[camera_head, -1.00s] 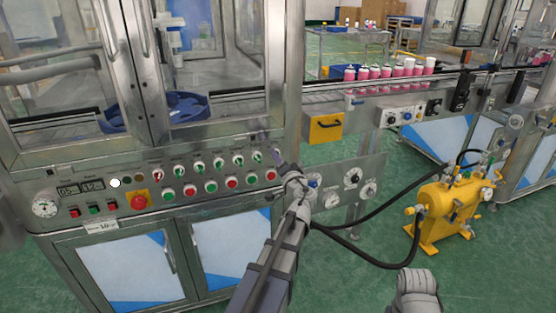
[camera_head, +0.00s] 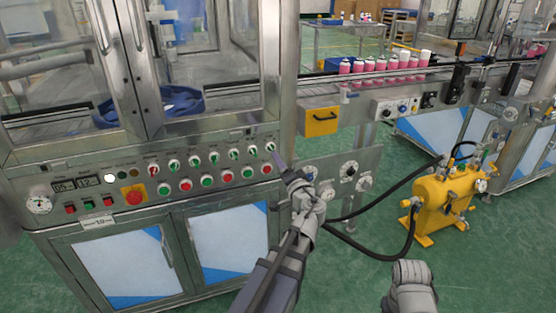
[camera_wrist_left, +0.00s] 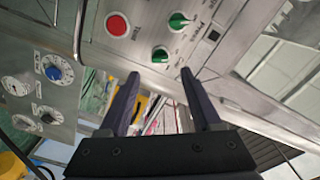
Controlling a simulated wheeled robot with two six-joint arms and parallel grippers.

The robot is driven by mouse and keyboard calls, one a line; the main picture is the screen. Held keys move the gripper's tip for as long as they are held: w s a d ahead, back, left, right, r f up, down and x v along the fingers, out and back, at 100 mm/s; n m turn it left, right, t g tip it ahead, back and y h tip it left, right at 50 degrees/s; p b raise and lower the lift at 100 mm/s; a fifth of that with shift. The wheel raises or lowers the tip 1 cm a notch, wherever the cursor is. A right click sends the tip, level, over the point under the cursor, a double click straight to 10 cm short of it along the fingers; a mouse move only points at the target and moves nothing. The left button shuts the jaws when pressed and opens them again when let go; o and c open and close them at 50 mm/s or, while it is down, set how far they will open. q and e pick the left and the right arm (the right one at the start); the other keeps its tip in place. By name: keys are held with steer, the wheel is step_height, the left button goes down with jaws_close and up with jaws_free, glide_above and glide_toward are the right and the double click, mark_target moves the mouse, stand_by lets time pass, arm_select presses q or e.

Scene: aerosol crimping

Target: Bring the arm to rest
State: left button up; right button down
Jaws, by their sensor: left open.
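My left gripper (camera_head: 277,157) is at the right end of the machine's button panel (camera_head: 220,190) in the head view, with its arm reaching up from the bottom. In the left wrist view its two dark fingers (camera_wrist_left: 162,85) are spread apart with nothing between them. The fingers look apart from the panel, but the exact gap is hard to tell. My right gripper is not in view.
A gauge plate (camera_head: 340,172) with dials is just right of my left gripper. Black hoses (camera_head: 390,199) run from there to a yellow pump unit (camera_head: 446,205). A conveyor (camera_head: 380,83) carries pink cans behind. Green floor (camera_head: 350,275) is open in front.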

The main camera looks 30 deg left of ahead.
arm_select(q)
steer(key=shift+s+d, duration=0.15)
stand_by(0.4)
steer(key=s+d+g+h+p, duration=0.4)
steer(key=s+d+p, duration=0.3)
steer(key=d, duration=0.3)
steer(key=s+d+m+g+h+p, duration=0.1)
steer(key=s+d+g+h+p, duration=0.3)
steer(key=s+d+p, duration=0.3)
steer(key=s+d+r+g+h+p, duration=0.1)
steer(key=s+d+g+h+p, duration=0.3)
steer(key=s+d+p, duration=0.4)
steer(key=d+p, duration=0.1)
steer(key=d, duration=0.5)
steer(key=shift+d+m, duration=0.2)
steer(key=shift+m, duration=0.2)
